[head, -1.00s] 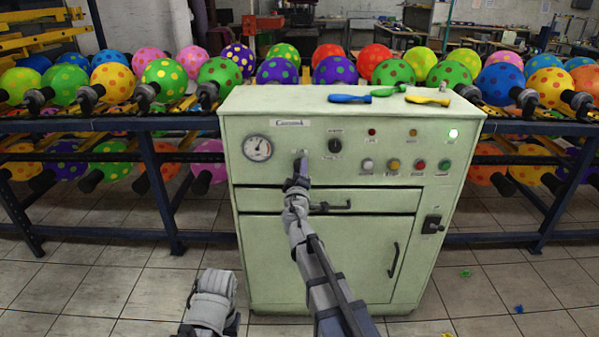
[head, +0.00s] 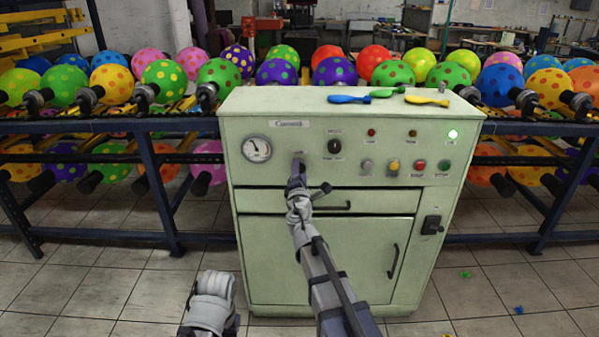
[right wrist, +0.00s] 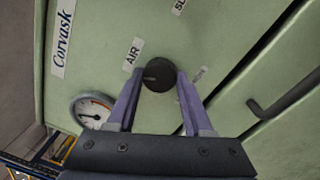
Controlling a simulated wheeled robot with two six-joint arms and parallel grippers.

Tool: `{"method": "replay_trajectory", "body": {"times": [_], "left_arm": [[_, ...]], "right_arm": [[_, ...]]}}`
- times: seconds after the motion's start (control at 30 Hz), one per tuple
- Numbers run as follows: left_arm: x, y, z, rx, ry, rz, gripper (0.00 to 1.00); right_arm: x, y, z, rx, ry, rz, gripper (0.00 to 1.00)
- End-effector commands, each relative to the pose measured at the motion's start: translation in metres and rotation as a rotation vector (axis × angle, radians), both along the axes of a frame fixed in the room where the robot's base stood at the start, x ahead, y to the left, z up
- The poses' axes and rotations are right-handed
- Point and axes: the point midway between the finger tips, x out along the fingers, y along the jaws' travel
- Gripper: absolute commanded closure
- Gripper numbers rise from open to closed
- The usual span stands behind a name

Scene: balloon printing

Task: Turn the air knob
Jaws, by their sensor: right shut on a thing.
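The air knob (right wrist: 158,73) is a round black knob on the green machine's front panel, under the label AIR in the right wrist view. My right gripper (head: 297,163) has its purple fingers on either side of the knob, and it also shows in the right wrist view (right wrist: 156,84). It is shut on the knob. In the head view the gripper hides most of the knob. The round white gauge (head: 257,148) is left of it. My left arm shows low at the left; its gripper's fingers are not visible.
The machine (head: 330,255) has a second black knob (head: 334,146), several coloured buttons, a drawer handle (head: 333,208) below and a lit lamp (head: 453,134). Racks of dotted balloons stand behind.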

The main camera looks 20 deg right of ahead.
Motion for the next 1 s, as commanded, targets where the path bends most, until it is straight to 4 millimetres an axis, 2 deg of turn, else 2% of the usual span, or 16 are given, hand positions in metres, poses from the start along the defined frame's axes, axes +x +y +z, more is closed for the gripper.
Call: {"method": "replay_trajectory", "body": {"times": [0.4,0.93,0.97,1.0], "left_arm": [[0.0,0.0,0.0006,0.0,0.0,0.0,0.5],[0.0,-0.0001,0.0005,0.0,0.0,0.0,0.5],[0.0,0.0,0.0005,0.0,0.0,0.0,0.5],[0.0,0.0,0.0005,0.0,0.0,0.0,0.5]], "right_arm": [[-0.0003,0.0001,-0.0001,-0.15,0.043,0.002,1.0],[-0.0004,0.0003,-0.0003,-0.167,0.048,0.001,1.0],[-0.0004,0.0003,-0.0003,-0.167,0.048,0.001,0.47],[-0.0004,0.0003,-0.0003,-0.167,0.048,0.001,0.42]]}}
